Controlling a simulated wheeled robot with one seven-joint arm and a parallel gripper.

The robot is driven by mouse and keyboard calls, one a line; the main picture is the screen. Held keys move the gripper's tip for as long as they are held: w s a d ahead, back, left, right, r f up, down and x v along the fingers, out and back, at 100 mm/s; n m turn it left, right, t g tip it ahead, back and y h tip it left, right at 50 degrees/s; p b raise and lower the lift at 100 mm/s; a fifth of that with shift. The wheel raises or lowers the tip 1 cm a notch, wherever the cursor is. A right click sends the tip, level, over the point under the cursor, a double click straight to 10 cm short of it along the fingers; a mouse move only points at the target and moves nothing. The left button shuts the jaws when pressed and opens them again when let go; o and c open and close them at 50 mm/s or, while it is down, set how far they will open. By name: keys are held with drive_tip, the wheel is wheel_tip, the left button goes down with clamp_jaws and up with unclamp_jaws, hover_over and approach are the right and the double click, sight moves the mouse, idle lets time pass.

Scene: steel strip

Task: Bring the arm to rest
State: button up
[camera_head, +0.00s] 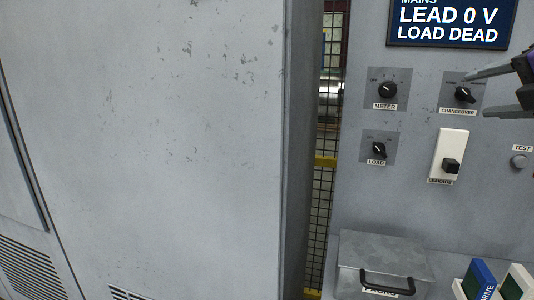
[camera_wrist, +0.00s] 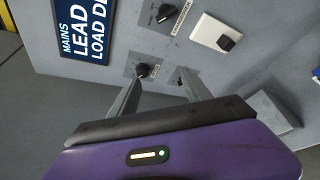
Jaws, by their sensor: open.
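My gripper (camera_head: 475,94) reaches in from the right edge of the head view, its two fingers apart with nothing between them. It is in front of the grey panel (camera_head: 400,215), overlapping the area by the CHANGEOVER knob (camera_head: 463,94). In the wrist view the fingers of my gripper (camera_wrist: 163,75) also stand apart and empty. The METER knob (camera_wrist: 145,70) shows by one fingertip there. I cannot tell whether the finger touches it. Most of my arm is out of view.
The METER (camera_head: 387,90) and LOAD (camera_head: 378,149) knobs, LEAKAGE switch (camera_head: 451,166) and TEST button (camera_head: 518,161) project from the panel. A sign (camera_head: 450,24) reads LEAD 0 V, LOAD DEAD. A handled grey box (camera_head: 382,255) sits below. A tall cabinet (camera_head: 150,150) fills the left.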

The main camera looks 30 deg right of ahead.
drive_tip(key=w+a+f+m+t+y, duration=0.2)
drive_tip(key=w+a+f+m, duration=0.2)
drive_tip(key=w+f, duration=0.3)
drive_tip(key=w+a+f+m+t+y, duration=0.1)
drive_tip(key=w+a+f+m+t, duration=0.15)
drive_tip(key=w+f+m, duration=0.4)
drive_tip(key=a+f+m, duration=0.2)
drive_tip(key=a+f, duration=0.4)
drive_tip(key=f, duration=0.3)
drive_tip(key=a+f+m, duration=0.3)
drive_tip(key=a+f, duration=0.3)
drive_tip(key=f, duration=0.4)
drive_tip(key=s+a+f+m+g+y, duration=0.1)
drive_tip(key=s+a+f+m+g, duration=0.15)
drive_tip(key=s+a+f, duration=0.95)
drive_tip(key=s+a+f+y, duration=0.1)
drive_tip(key=s+a, duration=0.3)
drive_tip(key=s, duration=0.5)
drive_tip(key=s+a+f+y, duration=0.1)
drive_tip(key=s+a+y, duration=0.2)
drive_tip(key=s, duration=0.6)
drive_tip(key=shift+a, duration=0.6)
